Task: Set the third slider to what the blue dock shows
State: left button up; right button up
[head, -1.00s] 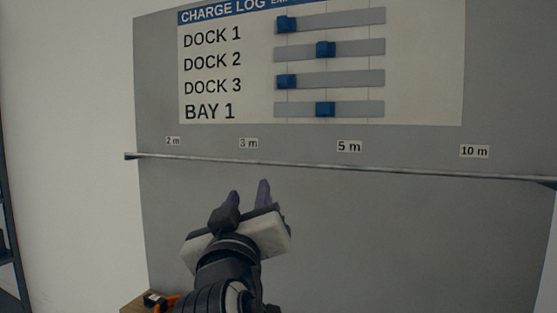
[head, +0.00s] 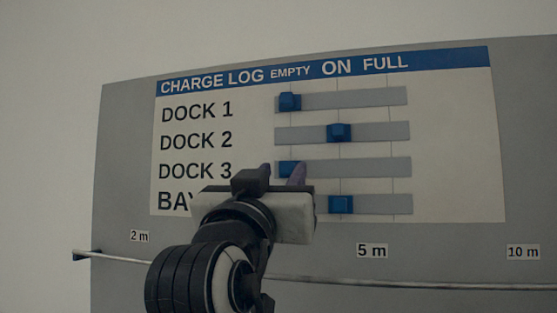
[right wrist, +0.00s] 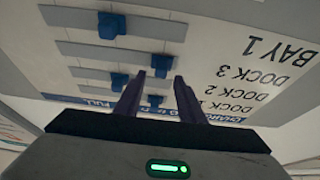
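The charge log board (head: 455,150) has several sliders under EMPTY, ON and FULL. The third slider, DOCK 3 (head: 375,168), has its blue knob (head: 287,168) at the EMPTY end, partly hidden by my right gripper. My right gripper (head: 281,171) is open in front of that knob. In the right wrist view, upside down, the DOCK 3 knob (right wrist: 161,62) appears between and just beyond the parted fingertips (right wrist: 158,80); I cannot tell whether they touch it. No blue dock is in view. My left gripper is not in view.
The DOCK 1 knob (head: 290,101) is at EMPTY. The DOCK 2 knob (head: 339,132) and BAY 1 knob (head: 341,204) are at ON, close above and below. A thin rail (head: 420,285) runs below the board, under distance labels.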

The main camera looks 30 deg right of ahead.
aim_at(286, 167)
jog(key=shift+x, duration=1.25)
jog(key=shift+w+d+r+p, duration=0.15)
jog(key=shift+w+d+p, duration=0.05)
jog(key=shift+w+p, duration=0.1)
jog(key=c, duration=0.8)
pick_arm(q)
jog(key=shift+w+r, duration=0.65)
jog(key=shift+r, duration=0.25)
pick_arm(e)
grip_shut()
